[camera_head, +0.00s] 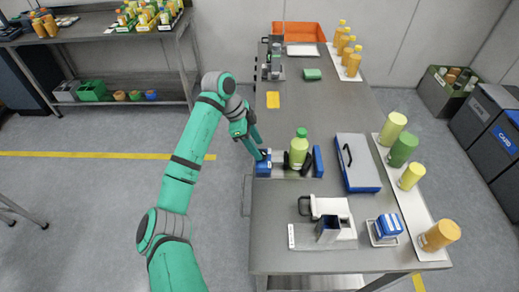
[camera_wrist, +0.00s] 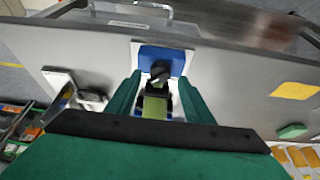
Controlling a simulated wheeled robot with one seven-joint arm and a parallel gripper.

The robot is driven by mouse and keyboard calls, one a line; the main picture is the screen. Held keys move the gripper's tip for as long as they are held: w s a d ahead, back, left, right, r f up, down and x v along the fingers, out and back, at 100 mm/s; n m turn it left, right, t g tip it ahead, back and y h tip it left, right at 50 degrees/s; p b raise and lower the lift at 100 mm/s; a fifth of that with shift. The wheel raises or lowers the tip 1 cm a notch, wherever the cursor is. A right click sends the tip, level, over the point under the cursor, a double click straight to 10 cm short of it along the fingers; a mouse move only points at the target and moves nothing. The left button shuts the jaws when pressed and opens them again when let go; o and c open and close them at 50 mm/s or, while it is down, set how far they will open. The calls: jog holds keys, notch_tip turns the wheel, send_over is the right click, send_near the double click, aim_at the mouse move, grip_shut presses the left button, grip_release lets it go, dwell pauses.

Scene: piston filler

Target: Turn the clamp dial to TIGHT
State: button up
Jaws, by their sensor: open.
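The clamp on the table has a blue block (camera_head: 263,169) at its left end and another blue block (camera_head: 318,161) at its right end. A green bottle (camera_head: 299,148) stands upright between the clamp's black jaws. In the wrist view, a black dial (camera_wrist: 160,70) sits on the blue block (camera_wrist: 176,57). My gripper (camera_head: 261,154) is at the left block, its fingers pointing down towards it. In the wrist view my gripper (camera_wrist: 160,78) is open, one green finger on each side of the dial. Contact with the dial and the dial's markings cannot be made out.
A blue-edged case (camera_head: 357,162) with a handle lies right of the clamp. Several bottles (camera_head: 404,150) line the right edge. A yellow pad (camera_head: 273,100) lies farther back, with bare table around it.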

jog(key=v, duration=0.8)
jog(key=shift+f, duration=0.1)
